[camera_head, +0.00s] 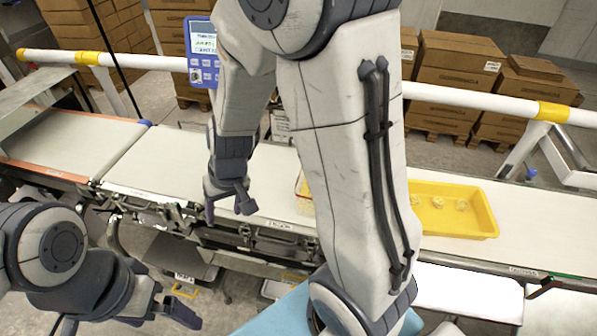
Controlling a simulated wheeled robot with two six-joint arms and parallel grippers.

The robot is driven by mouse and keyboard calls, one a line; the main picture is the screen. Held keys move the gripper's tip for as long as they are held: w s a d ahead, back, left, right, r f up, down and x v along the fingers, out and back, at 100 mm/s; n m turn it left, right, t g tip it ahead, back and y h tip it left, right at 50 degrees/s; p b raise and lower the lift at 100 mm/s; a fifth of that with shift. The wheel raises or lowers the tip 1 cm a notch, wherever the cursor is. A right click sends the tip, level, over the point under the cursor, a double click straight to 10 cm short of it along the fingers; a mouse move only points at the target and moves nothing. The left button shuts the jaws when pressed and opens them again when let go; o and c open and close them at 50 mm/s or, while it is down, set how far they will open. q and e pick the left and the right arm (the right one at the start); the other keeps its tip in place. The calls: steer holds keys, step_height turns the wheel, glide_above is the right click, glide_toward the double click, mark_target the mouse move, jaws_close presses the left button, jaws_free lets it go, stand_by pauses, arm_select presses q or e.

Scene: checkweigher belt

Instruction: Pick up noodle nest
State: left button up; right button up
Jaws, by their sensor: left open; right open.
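A pale noodle nest (462,204) lies in a yellow tray (487,220) on the belt, right of my big arm link. A second pale nest (437,202) sits beside it, and part of the tray is hidden behind that link. My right gripper (228,207) is open and empty, pointing down over the belt's near edge, well left of the tray. My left gripper (172,307) is open and empty at the lower left, below the belt and far from the nests.
The white belt (545,215) is bare right of the tray. A white rail (480,97) runs behind it, with stacked cartons (455,60) beyond. A blue display box (203,50) stands behind the belt. A clear-sided container (304,190) is partly hidden by my arm.

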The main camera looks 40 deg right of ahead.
steer(key=w+d+f+m+h+p, duration=0.1)
steer(key=w+d+m, duration=0.1)
steer(key=d, duration=0.5)
steer(key=w+d+f+m+h+p, duration=0.1)
steer(key=w+d+m+p, duration=0.15)
steer(key=d, duration=0.45)
steer(key=s+d+f+m, duration=0.1)
steer(key=d+f, duration=0.2)
steer(key=d, duration=0.1)
steer(key=d+f+m+h+b, duration=0.1)
steer(key=d+f, duration=0.1)
steer(key=d, duration=0.1)
steer(key=s+d+f+m+h, duration=0.1)
steer(key=d+f, duration=0.2)
steer(key=d, duration=0.1)
steer(key=shift+s+d+f+m, duration=0.3)
steer(key=shift+m, duration=0.05)
steer(key=shift+b+x, duration=0.6)
steer(key=shift+x, duration=2.2)
arm_select(q)
step_height(320, 180, up, 3)
steer(key=shift+s+d, duration=0.1)
arm_select(e)
steer(key=shift+s+a, duration=0.1)
steer(key=shift+s, duration=0.1)
steer(key=c, duration=1)
